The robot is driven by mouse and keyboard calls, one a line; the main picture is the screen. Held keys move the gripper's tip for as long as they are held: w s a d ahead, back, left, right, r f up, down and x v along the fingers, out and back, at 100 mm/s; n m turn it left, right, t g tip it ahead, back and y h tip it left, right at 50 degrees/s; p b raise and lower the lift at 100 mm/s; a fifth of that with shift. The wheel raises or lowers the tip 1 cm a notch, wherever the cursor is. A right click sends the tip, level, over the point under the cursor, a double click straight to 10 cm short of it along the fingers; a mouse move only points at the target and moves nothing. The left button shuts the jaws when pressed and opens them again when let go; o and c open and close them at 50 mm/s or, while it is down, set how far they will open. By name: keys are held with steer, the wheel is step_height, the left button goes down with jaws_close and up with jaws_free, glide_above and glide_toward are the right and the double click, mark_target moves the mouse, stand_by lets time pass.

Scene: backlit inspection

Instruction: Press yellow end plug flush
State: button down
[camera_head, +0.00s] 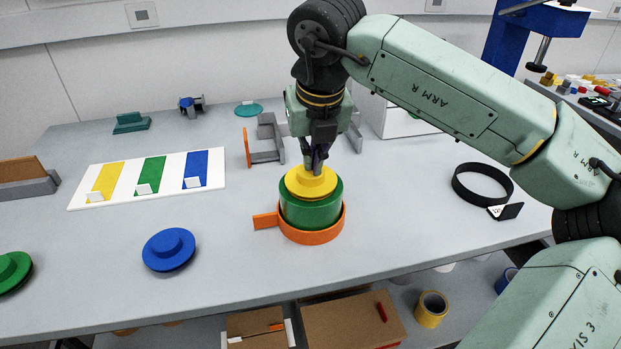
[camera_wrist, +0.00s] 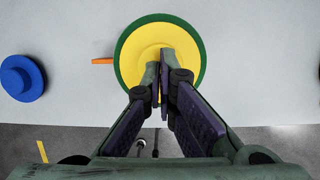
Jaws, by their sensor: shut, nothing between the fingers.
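The yellow end plug (camera_head: 311,182) sits on top of a green cylinder (camera_head: 310,212), which stands upright in an orange ring holder (camera_head: 312,236) with a tab to the left. In the head view the plug's rim shows above the green edge; I cannot tell how far it is seated. My gripper (camera_head: 316,165) points down with its fingertips together at the plug's raised centre, seemingly touching it. In the wrist view the shut fingertips (camera_wrist: 164,82) cover part of the yellow plug (camera_wrist: 140,50), and the green rim (camera_wrist: 122,45) shows around it.
A blue plug (camera_head: 169,250) and a green plug (camera_head: 14,270) lie to the left. Behind them is a white board (camera_head: 136,196) with yellow, green and blue stripes. A grey bracket (camera_head: 268,140) stands behind the cylinder. A black ring (camera_head: 482,184) lies right. The table's front is clear.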

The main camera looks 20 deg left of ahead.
steer(key=shift+f+b, duration=0.45)
steer(key=shift+f, duration=0.25)
steer(key=shift+r, duration=0.2)
steer(key=shift+r+p, duration=0.95)
steer(key=shift+r, duration=1)
